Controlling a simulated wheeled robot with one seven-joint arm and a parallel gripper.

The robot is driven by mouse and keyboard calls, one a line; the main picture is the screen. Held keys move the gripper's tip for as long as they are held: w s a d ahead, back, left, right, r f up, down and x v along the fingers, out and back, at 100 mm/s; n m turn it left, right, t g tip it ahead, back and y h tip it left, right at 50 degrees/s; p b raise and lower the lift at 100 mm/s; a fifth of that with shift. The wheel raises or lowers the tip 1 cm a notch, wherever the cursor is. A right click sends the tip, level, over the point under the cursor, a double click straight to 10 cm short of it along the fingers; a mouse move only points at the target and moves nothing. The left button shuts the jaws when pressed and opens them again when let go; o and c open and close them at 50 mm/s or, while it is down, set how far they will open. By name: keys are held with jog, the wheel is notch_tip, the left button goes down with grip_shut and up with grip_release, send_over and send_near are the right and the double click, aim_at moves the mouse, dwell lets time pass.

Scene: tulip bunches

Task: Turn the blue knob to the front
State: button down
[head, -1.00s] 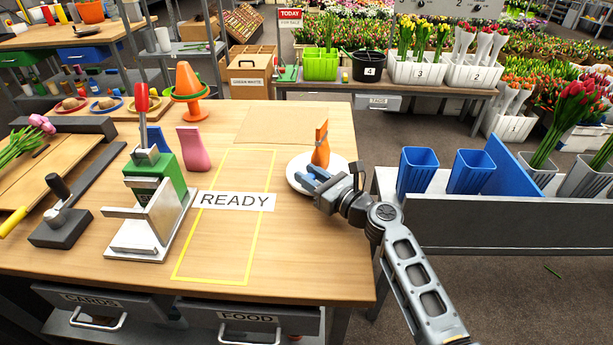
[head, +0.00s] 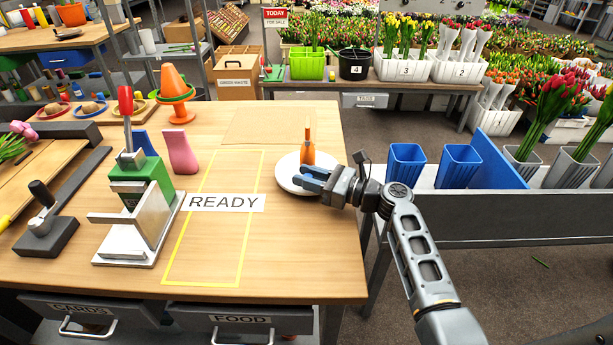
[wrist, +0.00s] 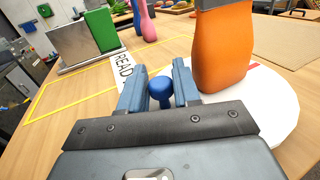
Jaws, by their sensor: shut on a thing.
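The blue knob (wrist: 161,93) is a small rounded knob near the edge of a white round plate (wrist: 240,128). In the wrist view it stands between the two blue-grey fingers of my gripper (wrist: 160,82), which is shut on it. In the head view my gripper (head: 312,178) reaches in from the right over the plate (head: 288,187), and its fingers hide the knob. An orange bottle-like piece (wrist: 224,50) stands upright on the plate, right of the knob in the wrist view. In the head view this orange piece (head: 308,148) stands just behind my fingers.
A yellow-outlined area with a READY label (head: 225,203) lies left of the plate. A green and metal press (head: 142,200) and a pink piece (head: 180,152) stand further left. Blue buckets (head: 406,166) stand on the bench right of my arm.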

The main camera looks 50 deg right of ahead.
dwell(0.4)
jog(key=c, duration=1)
grip_release()
jog(key=v, duration=0.7)
jog(key=shift+s+d+b, duration=0.15)
jog(key=shift+s+b, duration=0.2)
